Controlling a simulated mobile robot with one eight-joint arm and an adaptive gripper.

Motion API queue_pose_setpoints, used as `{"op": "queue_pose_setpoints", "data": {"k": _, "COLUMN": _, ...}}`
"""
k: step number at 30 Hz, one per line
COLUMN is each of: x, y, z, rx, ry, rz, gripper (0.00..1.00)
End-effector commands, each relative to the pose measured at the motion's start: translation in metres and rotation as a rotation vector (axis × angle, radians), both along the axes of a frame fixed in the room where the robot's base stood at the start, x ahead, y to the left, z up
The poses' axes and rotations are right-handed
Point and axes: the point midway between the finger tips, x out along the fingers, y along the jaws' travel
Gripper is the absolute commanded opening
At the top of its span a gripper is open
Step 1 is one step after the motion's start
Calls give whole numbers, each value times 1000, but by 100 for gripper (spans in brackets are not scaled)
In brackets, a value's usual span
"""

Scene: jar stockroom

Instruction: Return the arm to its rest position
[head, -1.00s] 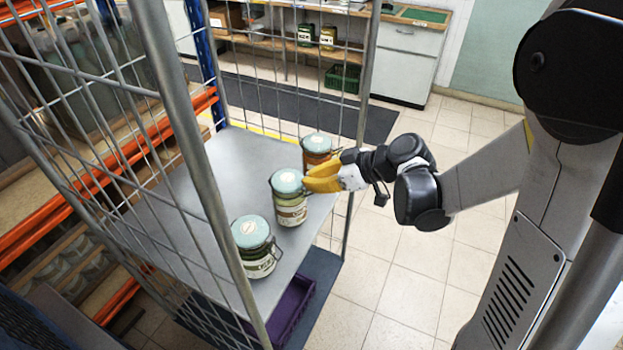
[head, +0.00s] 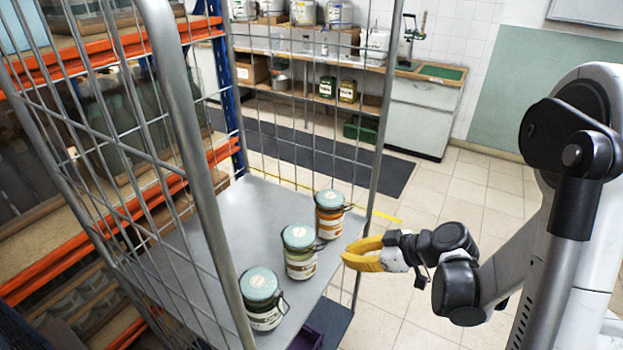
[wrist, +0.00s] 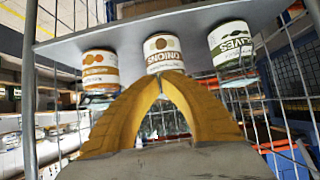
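My gripper (head: 362,256) has yellow fingers and is just outside the open right side of the cage trolley, right of the jars. In the wrist view its fingertips (wrist: 158,84) meet with nothing between them. Three lidded jars stand upright in a row on the grey trolley shelf (head: 215,225): an orange-labelled jar (head: 329,222) at the back, a jar marked ONIONS (head: 300,264) in the middle, and a green-labelled jar (head: 263,315) in front. The wrist view shows them upside down: orange (wrist: 100,72), onions (wrist: 163,52) and green (wrist: 231,42). My gripper is apart from them.
The trolley's wire mesh side (head: 110,170) and upright posts (head: 374,140) stand close by. Orange-beamed racking (head: 60,65) is at the left. A workbench (head: 380,68) with a white cabinet (head: 421,115) is at the back. The tiled floor (head: 400,300) to the right is open.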

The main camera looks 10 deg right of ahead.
Motion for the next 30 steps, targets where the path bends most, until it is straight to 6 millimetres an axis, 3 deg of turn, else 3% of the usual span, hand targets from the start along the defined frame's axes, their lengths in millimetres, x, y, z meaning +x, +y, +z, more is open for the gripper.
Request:
{"op": "queue_pose_setpoints", "data": {"k": 8, "x": -17, "y": 6, "z": 31, "rx": -51, "ry": 160, "rz": -140, "gripper": 0}}
{"op": "queue_pose_setpoints", "data": {"k": 15, "x": -61, "y": 4, "z": 74, "rx": -131, "ry": 322, "rz": -421, "gripper": 0}}
{"op": "queue_pose_setpoints", "data": {"k": 21, "x": -106, "y": -7, "z": 105, "rx": -168, "ry": 353, "rz": -661, "gripper": 0}}
{"op": "queue_pose_setpoints", "data": {"k": 30, "x": -146, "y": -23, "z": 128, "rx": -156, "ry": 312, "rz": -870, "gripper": 0}}
